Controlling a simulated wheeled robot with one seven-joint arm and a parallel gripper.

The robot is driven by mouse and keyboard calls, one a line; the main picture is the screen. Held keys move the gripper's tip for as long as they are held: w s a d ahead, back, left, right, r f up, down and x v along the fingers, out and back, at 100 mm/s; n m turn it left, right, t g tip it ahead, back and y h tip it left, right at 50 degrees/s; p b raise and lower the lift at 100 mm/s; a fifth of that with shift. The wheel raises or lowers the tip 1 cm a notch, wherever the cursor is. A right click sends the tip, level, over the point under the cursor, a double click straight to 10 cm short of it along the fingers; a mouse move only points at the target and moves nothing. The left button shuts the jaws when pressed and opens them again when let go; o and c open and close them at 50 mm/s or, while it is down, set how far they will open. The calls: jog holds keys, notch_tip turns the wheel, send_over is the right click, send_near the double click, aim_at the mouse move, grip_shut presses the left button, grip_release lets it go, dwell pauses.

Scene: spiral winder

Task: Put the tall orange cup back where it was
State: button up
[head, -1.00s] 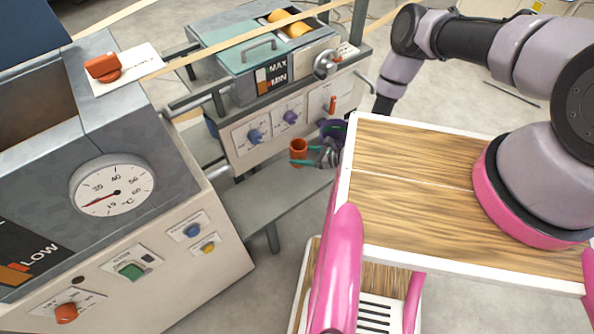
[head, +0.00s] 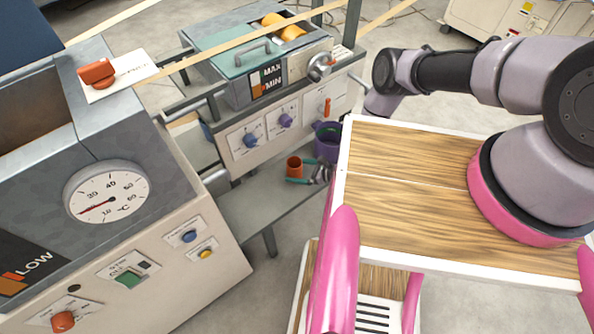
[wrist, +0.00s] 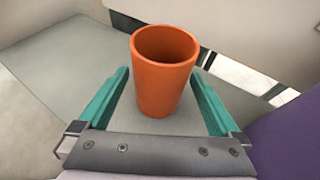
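The tall orange cup (wrist: 164,75) stands upright on a grey shelf in the wrist view. It also shows in the head view (head: 294,167), on the low grey shelf in front of the machine. My gripper (wrist: 165,88) is open, with a teal finger on each side of the cup. A gap shows between each finger and the cup, so I see no grip on it. In the head view my gripper (head: 308,178) is low beside the cup, partly hidden by my own wooden-topped body.
The machine front with knobs (head: 285,121) rises behind the shelf (head: 262,198). A panel with a dial (head: 107,192) stands at the left. The shelf left of the cup is clear.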

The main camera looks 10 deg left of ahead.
jog(key=v, duration=1.2)
dwell(0.5)
